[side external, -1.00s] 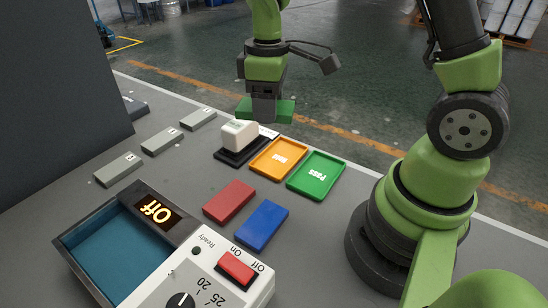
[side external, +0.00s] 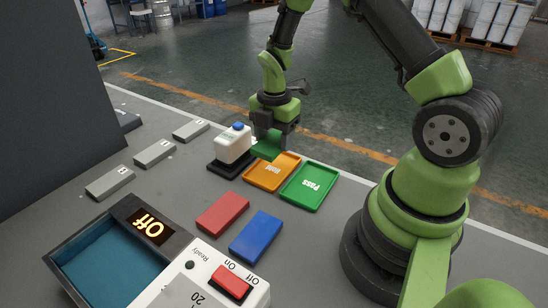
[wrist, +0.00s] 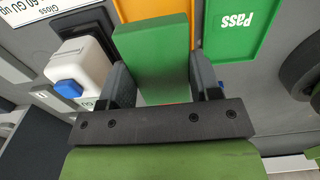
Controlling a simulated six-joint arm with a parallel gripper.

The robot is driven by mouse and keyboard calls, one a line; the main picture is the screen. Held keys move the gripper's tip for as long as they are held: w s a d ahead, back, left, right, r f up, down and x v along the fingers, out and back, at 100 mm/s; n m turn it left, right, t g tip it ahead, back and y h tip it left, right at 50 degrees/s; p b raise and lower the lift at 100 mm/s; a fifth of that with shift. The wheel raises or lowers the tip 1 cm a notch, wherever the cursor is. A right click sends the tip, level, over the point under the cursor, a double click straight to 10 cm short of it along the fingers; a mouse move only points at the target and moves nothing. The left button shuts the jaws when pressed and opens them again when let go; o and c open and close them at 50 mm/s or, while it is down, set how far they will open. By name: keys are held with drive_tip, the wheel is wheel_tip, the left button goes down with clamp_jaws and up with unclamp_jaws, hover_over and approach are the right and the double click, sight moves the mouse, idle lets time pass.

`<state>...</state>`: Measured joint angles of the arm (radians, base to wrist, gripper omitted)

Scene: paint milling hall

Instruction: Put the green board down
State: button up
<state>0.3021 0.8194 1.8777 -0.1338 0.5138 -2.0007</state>
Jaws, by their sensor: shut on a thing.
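My gripper (side external: 275,122) points down behind the orange tray and is shut on the green board (side external: 267,147). In the wrist view the board (wrist: 150,55) is a plain flat green slab between the two dark fingers (wrist: 160,82). It covers part of the orange tray (wrist: 184,12) there. In the side view the board is low, just beyond the orange tray (side external: 272,172) and right of a white, blue-topped device. I cannot tell whether it touches the bench (side external: 165,190).
The white device (side external: 233,145) stands on a black base close beside the board. A green "Pass" tray (side external: 309,187) is right of the orange one. Red (side external: 222,214) and blue (side external: 256,236) boards lie nearer. Grey blocks (side external: 110,182) stand at left.

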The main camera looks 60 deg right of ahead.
sight(274, 168)
drive_tip(key=shift+f, duration=2.6)
drive_tip(key=shift+f, duration=0.1)
drive_tip(key=shift+f, duration=0.45)
drive_tip(key=o, duration=1)
wheel_tip(274, 168, up, 13)
drive_tip(key=shift+f, duration=0.15)
drive_tip(key=s+a+r+m+t, duration=0.2)
drive_tip(key=s+a+r+m, duration=0.2)
drive_tip(key=r+m, duration=0.35)
drive_tip(key=s+a+r+m+t, duration=0.35)
drive_tip(key=a+r+m, duration=0.2)
drive_tip(key=r, duration=0.25)
drive_tip(key=s+a+r+m+t+y, duration=0.1)
drive_tip(key=s+a+r+m+y, duration=0.1)
drive_tip(key=s+m, duration=0.6)
drive_tip(key=shift+a+m+t, duration=0.35)
drive_tip(key=shift+m, duration=0.15)
